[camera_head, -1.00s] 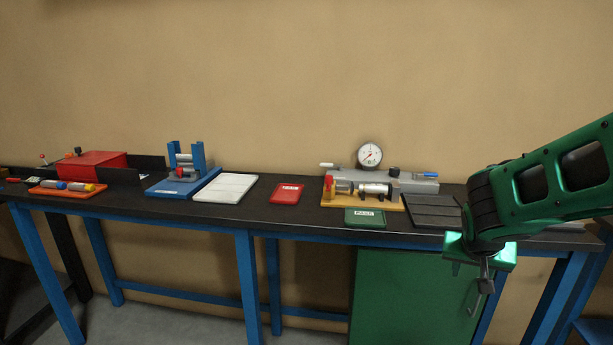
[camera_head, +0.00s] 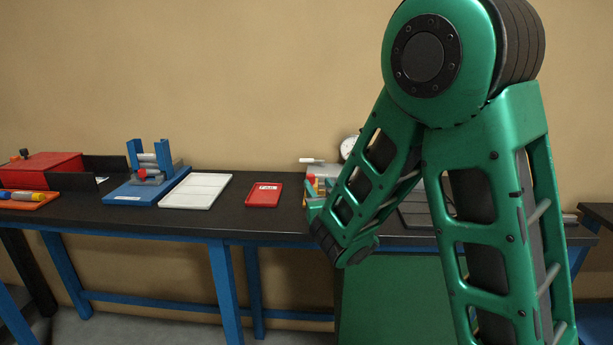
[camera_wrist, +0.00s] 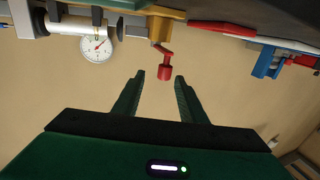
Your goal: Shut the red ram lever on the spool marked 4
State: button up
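A red lever (camera_wrist: 166,50) with a red cylindrical knob shows in the wrist view. It sticks out from a brass-coloured block (camera_wrist: 167,27) on the fixture with the metal spool body (camera_wrist: 80,27). In the head view only a small red part (camera_head: 312,179) of the fixture shows beside my arm. My gripper (camera_wrist: 160,78) is open, and the knob appears between and just beyond its fingertips, with no visible contact. In the head view my forearm hides most of the fixture. I cannot read a 4 on it.
A dial gauge (camera_head: 349,147) stands behind the fixture. A red tray (camera_head: 264,195), a white tray (camera_head: 194,191) and a blue stand (camera_head: 146,186) are to its left. The black bench top (camera_head: 100,213) is clear along its front edge.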

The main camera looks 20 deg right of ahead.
jog(key=w, duration=0.9)
jog(key=shift+w+a, duration=0.3)
jog(key=shift+a, duration=0.05)
